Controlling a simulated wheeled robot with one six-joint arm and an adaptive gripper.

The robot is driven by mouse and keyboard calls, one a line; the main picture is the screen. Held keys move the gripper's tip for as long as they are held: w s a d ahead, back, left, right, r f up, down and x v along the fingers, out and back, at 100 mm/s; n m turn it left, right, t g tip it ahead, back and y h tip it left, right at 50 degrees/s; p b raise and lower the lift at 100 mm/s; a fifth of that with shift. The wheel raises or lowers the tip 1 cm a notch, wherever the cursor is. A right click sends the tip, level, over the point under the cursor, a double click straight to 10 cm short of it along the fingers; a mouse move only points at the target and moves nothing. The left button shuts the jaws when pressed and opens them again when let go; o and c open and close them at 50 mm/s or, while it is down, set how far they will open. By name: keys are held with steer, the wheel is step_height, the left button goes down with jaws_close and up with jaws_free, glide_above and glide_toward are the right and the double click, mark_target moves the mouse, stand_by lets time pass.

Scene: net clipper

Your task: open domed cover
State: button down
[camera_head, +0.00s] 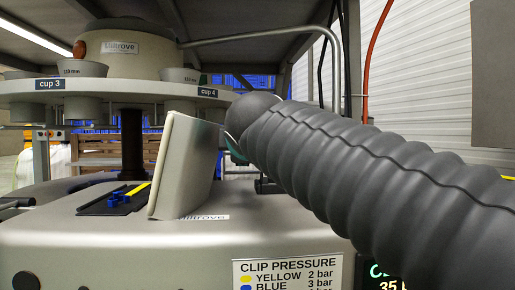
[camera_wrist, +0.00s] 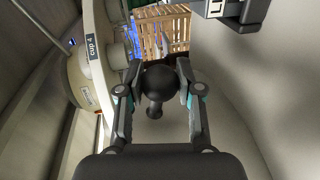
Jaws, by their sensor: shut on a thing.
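A pale thick-edged cover panel (camera_head: 180,165) stands tilted up on the machine's grey body in the head view. A black ball-shaped knob (camera_wrist: 158,82) with a short stem sits between my fingers in the wrist view. My gripper (camera_wrist: 160,75) is shut on this knob, with a finger on either side of it. In the head view my gripper (camera_head: 235,148) is mostly hidden behind my ribbed grey arm, just right of the panel. I cannot see where the knob joins the cover.
A cup ring (camera_head: 60,90) with labelled cups stands above the machine body (camera_head: 110,235) on the left. A dark strip (camera_head: 112,198) with blue and yellow clips lies left of the panel. A clip pressure sign (camera_head: 285,273) is on the front. Wooden pallets (camera_wrist: 165,25) show behind.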

steer(key=shift+f, duration=0.15)
stand_by(0.3)
steer(key=c, duration=0.7)
jaws_free()
steer(key=shift+c, duration=0.2)
steer(key=v, duration=1.2)
